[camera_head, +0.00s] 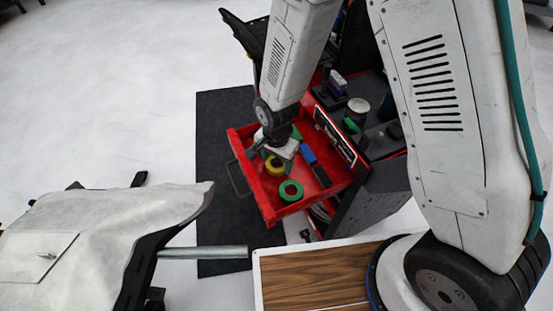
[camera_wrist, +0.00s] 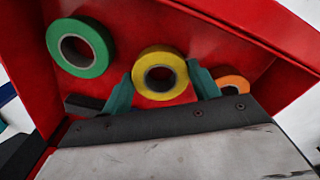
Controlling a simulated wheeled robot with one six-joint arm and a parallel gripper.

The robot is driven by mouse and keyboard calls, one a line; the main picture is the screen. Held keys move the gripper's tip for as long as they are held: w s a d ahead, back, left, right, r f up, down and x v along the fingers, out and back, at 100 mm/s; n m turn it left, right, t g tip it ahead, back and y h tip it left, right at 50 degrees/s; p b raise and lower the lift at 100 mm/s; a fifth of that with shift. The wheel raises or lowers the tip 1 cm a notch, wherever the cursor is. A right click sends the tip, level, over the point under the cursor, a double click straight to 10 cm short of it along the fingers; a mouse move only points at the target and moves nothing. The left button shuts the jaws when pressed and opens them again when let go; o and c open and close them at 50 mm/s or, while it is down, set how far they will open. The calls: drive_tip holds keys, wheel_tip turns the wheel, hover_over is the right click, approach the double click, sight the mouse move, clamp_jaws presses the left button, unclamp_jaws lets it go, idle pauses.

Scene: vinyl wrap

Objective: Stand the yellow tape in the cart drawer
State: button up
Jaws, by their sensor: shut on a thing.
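The yellow tape (camera_wrist: 160,57) is a roll held between the two green fingertips of my gripper (camera_wrist: 160,90) in the wrist view. In the head view the yellow tape (camera_head: 274,166) shows just under my gripper (camera_head: 278,153), inside the open red cart drawer (camera_head: 267,204). The drawer's red floor and walls (camera_wrist: 225,35) fill the back of the wrist view. The roll's round face is turned to the wrist camera. I cannot tell whether the roll touches the drawer floor.
A green tape roll (camera_head: 290,191) lies in the drawer, also in the wrist view (camera_wrist: 104,47). An orange roll (camera_wrist: 233,84) is partly hidden beside my right finger. A blue item (camera_head: 308,155) and a dark block (camera_head: 322,176) lie along the drawer's right side. A grey-draped form (camera_head: 90,235) stands left.

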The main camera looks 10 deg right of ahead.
drive_tip(key=o, duration=1.1)
drive_tip(key=shift+c, duration=0.2)
drive_tip(key=shift+r, duration=0.1)
wheel_tip(320, 180, up, 8)
drive_tip(key=shift+f, duration=0.2)
drive_tip(key=s+d+r+n+t, duration=0.25)
drive_tip(key=d+r, duration=0.45)
drive_tip(key=r, duration=0.6)
drive_tip(key=s+d+r+n+t, duration=0.1)
drive_tip(key=d+r+n, duration=0.2)
drive_tip(key=d+r, duration=0.75)
drive_tip(key=s+d+r+n+t, duration=0.2)
drive_tip(key=s+d+r, duration=0.1)
drive_tip(key=s+r, duration=0.5)
drive_tip(key=s+f+g, duration=0.3)
drive_tip(key=s+g, duration=0.1)
drive_tip(key=s, duration=0.4)
drive_tip(key=shift+d+f, duration=0.2)
